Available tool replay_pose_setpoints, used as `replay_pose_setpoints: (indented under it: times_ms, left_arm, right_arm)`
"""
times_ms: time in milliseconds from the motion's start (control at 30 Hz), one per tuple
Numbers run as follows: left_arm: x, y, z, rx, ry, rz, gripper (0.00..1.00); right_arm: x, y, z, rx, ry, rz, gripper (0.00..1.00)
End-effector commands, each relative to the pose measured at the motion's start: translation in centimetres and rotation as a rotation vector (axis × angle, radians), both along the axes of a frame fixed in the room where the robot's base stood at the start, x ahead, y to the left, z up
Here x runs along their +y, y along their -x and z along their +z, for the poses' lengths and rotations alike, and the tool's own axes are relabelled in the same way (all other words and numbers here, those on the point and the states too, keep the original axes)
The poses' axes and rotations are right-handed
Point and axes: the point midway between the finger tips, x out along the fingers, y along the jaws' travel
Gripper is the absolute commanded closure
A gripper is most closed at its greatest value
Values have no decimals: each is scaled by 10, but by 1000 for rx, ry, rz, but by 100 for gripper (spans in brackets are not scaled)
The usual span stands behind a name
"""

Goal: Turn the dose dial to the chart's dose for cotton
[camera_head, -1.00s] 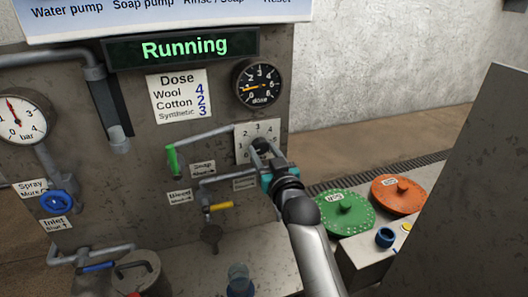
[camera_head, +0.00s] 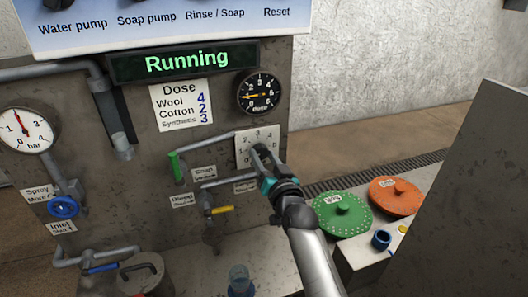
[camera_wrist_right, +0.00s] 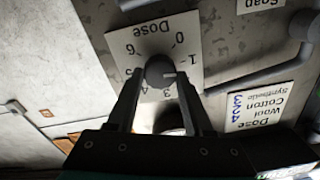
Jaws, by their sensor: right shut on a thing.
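The dose dial's plate (camera_head: 244,147) is pale with numbers around its knob, on the grey machine panel. My right gripper (camera_head: 261,155) is at the plate and hides most of the knob. In the right wrist view my right gripper (camera_wrist_right: 160,85) has its fingers on both sides of the dark knob (camera_wrist_right: 160,70), shut on it. The knob's white mark points right in that view, about toward the 2. The chart (camera_head: 181,105) reads Wool 4, Cotton 2, Synthetic 3. The round dose gauge (camera_head: 260,93) has a yellow needle pointing left. My left gripper is not in view.
The display (camera_head: 185,62) reads Running. A green-handled lever (camera_head: 174,166) and a yellow-handled valve (camera_head: 222,210) are left of my right arm. A green disc (camera_head: 342,212) and an orange disc (camera_head: 394,196) lie to the right.

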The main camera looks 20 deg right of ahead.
Motion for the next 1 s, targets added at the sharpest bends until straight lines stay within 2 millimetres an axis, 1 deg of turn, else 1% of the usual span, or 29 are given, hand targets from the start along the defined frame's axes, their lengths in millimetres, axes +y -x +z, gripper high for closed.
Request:
replay_pose_setpoints:
  times_ms: [33,100,300,500,700,1000]
  left_arm:
    - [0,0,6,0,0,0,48]
    - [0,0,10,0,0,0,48]
    - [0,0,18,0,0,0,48]
    - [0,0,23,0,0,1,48]
    - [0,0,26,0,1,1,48]
    - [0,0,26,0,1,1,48]
  right_arm:
    - [0,0,2,2,-42,0,100]
    - [0,0,2,4,-104,0,100]
    - [0,0,1,9,-265,0,100]
    - [-1,0,1,12,-387,-1,100]
    - [-1,0,0,14,-460,0,100]
    - [-1,0,0,16,-496,0,100]
